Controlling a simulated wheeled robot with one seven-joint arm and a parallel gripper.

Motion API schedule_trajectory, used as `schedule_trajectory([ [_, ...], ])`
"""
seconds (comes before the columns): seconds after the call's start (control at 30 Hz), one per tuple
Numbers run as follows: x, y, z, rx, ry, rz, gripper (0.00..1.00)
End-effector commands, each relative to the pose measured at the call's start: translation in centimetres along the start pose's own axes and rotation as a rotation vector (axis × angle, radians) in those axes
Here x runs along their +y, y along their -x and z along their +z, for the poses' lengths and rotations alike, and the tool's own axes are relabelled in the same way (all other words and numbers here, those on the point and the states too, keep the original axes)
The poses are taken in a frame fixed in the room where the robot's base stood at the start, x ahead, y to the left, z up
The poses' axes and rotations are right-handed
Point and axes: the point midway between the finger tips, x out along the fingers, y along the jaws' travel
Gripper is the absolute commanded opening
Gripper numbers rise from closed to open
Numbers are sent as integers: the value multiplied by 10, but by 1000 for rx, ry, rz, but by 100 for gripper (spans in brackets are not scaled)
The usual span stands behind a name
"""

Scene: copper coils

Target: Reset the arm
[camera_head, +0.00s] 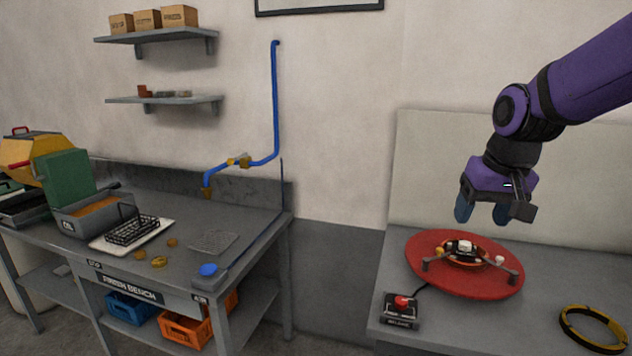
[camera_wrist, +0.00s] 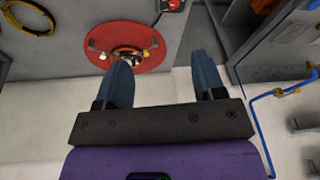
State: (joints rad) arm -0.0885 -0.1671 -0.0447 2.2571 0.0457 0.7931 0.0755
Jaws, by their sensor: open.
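My purple arm reaches in from the upper right in the head view. My gripper (camera_head: 481,216) points down, open and empty, above the far side of a round red disc (camera_head: 420,255) on the right grey table (camera_head: 560,325). In the wrist view my gripper's two blue fingers (camera_wrist: 163,82) are spread wide with nothing between them. The red disc (camera_wrist: 140,60) shows there beyond the left finger, which hides part of it. The disc carries a dark bar, a copper-coloured ring (camera_head: 452,258) and small white pieces.
A control box with a red button (camera_head: 401,303) stands at the right table's front left. A yellow-black ring (camera_head: 592,328) lies at its right. The finish bench (camera_head: 130,290) at left holds a black basket (camera_head: 132,231), a grey bin (camera_head: 85,220) and copper rings. Blue pipe (camera_head: 275,100) runs along the wall.

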Motion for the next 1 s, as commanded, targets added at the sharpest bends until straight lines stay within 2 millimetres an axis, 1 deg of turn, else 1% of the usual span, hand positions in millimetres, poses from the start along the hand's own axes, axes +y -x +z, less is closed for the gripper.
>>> schedule_trajectory([
  [0.03,2,13,12,20,4,-1,63],
  [0.1,6,27,29,42,12,0,63],
  [0.27,13,54,68,91,29,6,63],
  [0.3,15,60,79,103,33,8,63],
  [0.4,18,72,104,133,43,15,63],
  [0.5,22,80,128,161,53,23,63],
  [0.6,25,84,148,182,61,31,63],
  [0.7,26,86,161,197,66,37,63],
  [0.8,28,87,169,204,68,41,63],
  [1.0,28,87,171,206,70,42,63],
])
